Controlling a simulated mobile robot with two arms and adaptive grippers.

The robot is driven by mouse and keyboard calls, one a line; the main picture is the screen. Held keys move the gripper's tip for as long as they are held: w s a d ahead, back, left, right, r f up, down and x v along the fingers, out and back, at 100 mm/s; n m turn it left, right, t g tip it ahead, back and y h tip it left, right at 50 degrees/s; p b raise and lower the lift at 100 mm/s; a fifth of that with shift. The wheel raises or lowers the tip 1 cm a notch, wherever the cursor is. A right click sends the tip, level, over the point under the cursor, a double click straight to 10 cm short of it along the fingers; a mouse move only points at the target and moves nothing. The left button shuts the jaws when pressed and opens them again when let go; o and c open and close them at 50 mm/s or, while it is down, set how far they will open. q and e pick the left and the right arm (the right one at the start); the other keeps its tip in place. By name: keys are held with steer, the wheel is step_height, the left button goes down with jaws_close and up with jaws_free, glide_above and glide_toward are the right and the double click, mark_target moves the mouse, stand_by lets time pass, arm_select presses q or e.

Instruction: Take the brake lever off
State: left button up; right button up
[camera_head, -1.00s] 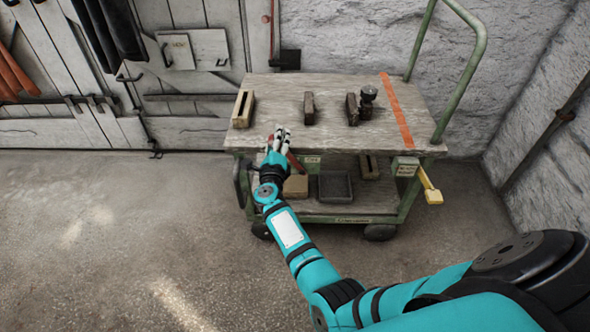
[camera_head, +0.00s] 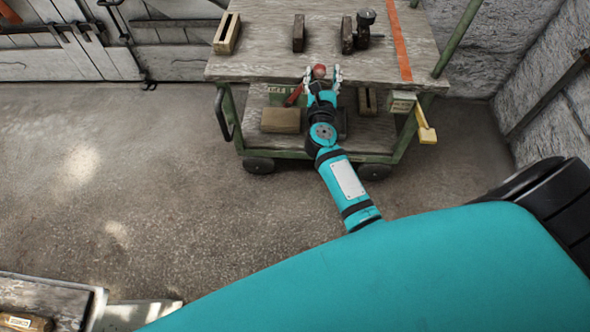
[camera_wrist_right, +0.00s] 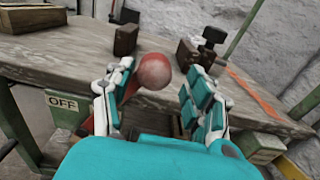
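The brake lever has a red ball knob (camera_head: 319,71) and a red shaft (camera_head: 294,95) at the front edge of the green cart. The knob also shows in the right wrist view (camera_wrist_right: 154,72). My right gripper (camera_head: 323,75) is open at the cart's front edge, its fingers on either side of the knob. In the right wrist view my right gripper (camera_wrist_right: 162,92) has the knob nearer its left finger, with a gap to the right finger. I cannot tell whether the left finger touches it. An OFF label (camera_wrist_right: 62,103) is left of it. My left gripper is out of view.
Several dark and wooden blocks stand on the cart's wooden top (camera_head: 260,55), with an orange stripe (camera_head: 398,40) at right. A yellow-ended part (camera_head: 426,133) sticks out at the cart's right. A tan block (camera_head: 281,120) lies on the lower shelf.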

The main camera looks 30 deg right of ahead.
steer(key=a+v, duration=0.1)
steer(key=v, duration=1.6)
steer(key=s+a+f+n+g+y+p, duration=0.1)
steer(key=a+f+n+y+p, duration=0.3)
steer(key=f+n, duration=0.4)
steer(key=s+a+f+n+g+y+p, duration=0.1)
steer(key=s+a+f+n+y+p, duration=0.1)
steer(key=a+f+n+y, duration=0.3)
step_height(320, 180, down, 4)
steer(key=a+n+p, duration=0.1)
steer(key=n, duration=0.9)
steer(key=shift+s+a+n+p, duration=0.15)
steer(key=shift+a+n+p, duration=0.15)
steer(key=shift+a+p, duration=0.1)
steer(key=shift+f, duration=0.1)
